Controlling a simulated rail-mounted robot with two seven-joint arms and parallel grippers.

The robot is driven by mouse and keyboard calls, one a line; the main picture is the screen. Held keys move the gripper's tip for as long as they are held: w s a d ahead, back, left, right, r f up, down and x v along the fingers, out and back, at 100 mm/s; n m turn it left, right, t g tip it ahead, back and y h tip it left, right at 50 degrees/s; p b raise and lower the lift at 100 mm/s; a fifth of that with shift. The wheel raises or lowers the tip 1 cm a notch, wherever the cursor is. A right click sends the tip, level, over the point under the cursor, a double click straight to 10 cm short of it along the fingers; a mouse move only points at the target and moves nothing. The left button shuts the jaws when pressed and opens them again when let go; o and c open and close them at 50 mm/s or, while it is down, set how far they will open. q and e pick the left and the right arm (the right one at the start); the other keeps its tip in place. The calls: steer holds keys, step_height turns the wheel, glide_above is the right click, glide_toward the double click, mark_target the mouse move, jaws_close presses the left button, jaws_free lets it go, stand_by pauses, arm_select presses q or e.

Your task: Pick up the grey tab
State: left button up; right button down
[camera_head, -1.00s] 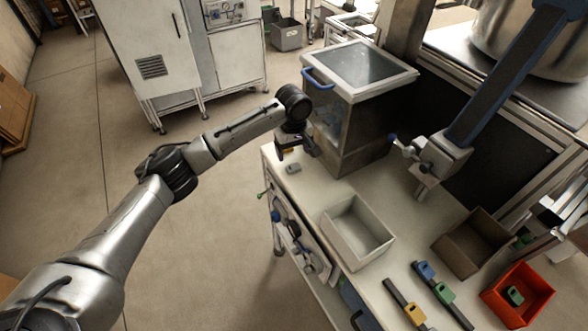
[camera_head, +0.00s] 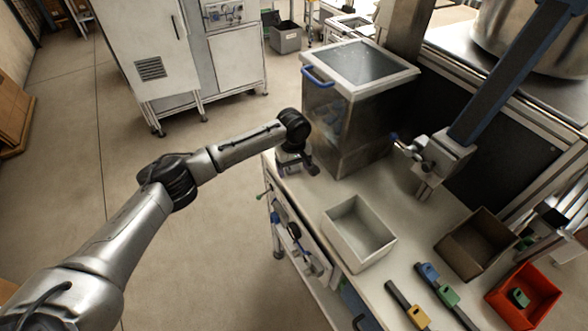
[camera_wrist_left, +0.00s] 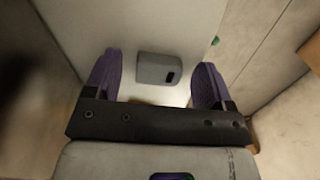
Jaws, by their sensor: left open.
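The grey tab (camera_wrist_left: 160,68) is a small rounded block with a dark slot at one end. It lies on the pale bench top (camera_wrist_left: 135,22) in the left wrist view. My left gripper (camera_wrist_left: 157,78) is open, with one purple finger on either side of the tab and a visible gap to each. It holds nothing. In the head view the left gripper (camera_head: 297,165) is low over the far left corner of the bench and hides most or all of the tab. My right gripper is not in view.
A glass-sided cabinet (camera_head: 355,70) stands close beside the left gripper. A white open box (camera_head: 340,250) is nearer on the bench. A brown box (camera_head: 455,255), a red bin (camera_head: 545,315) with a green tab (camera_head: 518,297), and blue, green and yellow tabs stand further right.

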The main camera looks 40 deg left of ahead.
arm_select(q)
steer(key=c, duration=1)
